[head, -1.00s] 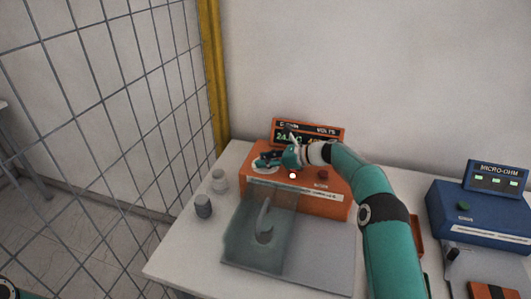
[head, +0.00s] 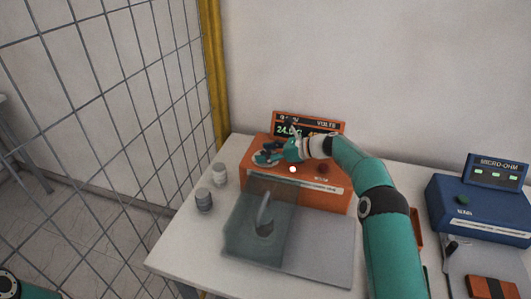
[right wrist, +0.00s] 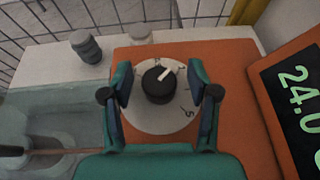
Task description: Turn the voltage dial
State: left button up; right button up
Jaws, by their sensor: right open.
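The voltage dial (right wrist: 157,88) is a black knob with a white pointer line on a pale round scale plate (right wrist: 150,124). It is on top of the orange tester (head: 320,197). In the right wrist view my right gripper (right wrist: 158,82) is open, with one finger on each side of the knob and gaps showing between them. In the head view my right gripper (head: 268,155) is over the tester's left part and hides the knob. The tester's display (head: 295,130) stands behind and shows green digits; the wrist view shows part of them, "24.0" (right wrist: 299,90). My left gripper is out of view.
Two small grey jars (head: 204,199) stand left. A blue micro-ohm unit (head: 475,210) is at right. A wire fence (head: 110,110) borders the left.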

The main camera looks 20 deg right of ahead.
jog(key=v, duration=1.1)
jog(key=shift+s+d+r, duration=0.1)
jog(key=shift+d+r, duration=0.1)
jog(key=shift+d, duration=0.05)
